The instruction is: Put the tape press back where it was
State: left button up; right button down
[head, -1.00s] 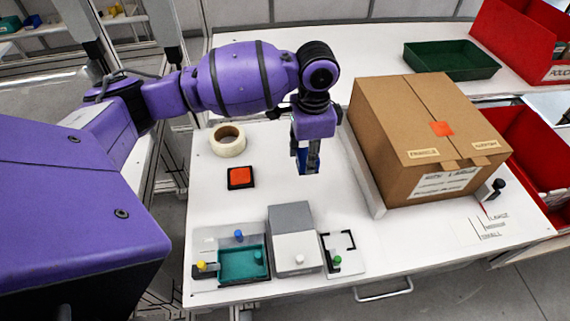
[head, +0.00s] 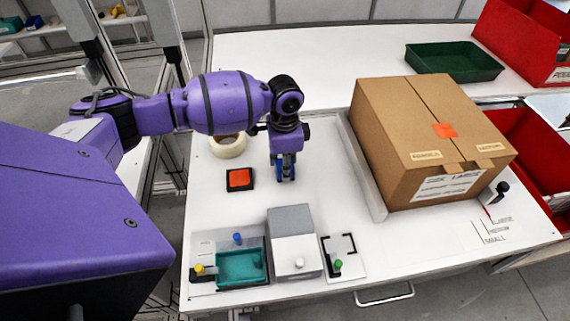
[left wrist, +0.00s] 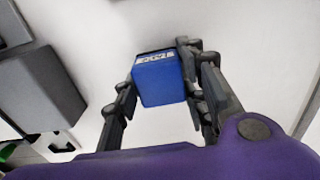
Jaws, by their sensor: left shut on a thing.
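The tape press appears to be the blue block (left wrist: 158,80) with a pale printed strip along one edge, seen in the left wrist view. My left gripper (head: 286,176) is shut on it, with a dark finger on each side. In the head view the blue block (head: 279,172) is mostly hidden by the fingers. The gripper points down over the white table, right of the orange-topped black pad and below the tape roll's level. I cannot tell how high the block is above the table. My right gripper is in neither view.
A tape roll (head: 227,146) and the orange-topped pad (head: 239,179) lie to the left. A grey box (head: 293,240), a teal tray (head: 240,267) and a bracket-marked plate (head: 343,256) stand at the front. A large carton (head: 432,130) fills the right. Bare table lies between.

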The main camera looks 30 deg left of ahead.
pick_arm(q)
jog(key=shift+r, duration=0.1)
jog(key=o, duration=1)
notch_tip(320, 180, up, 12)
jog(key=shift+p, duration=0.4)
jog(key=shift+d, duration=0.1)
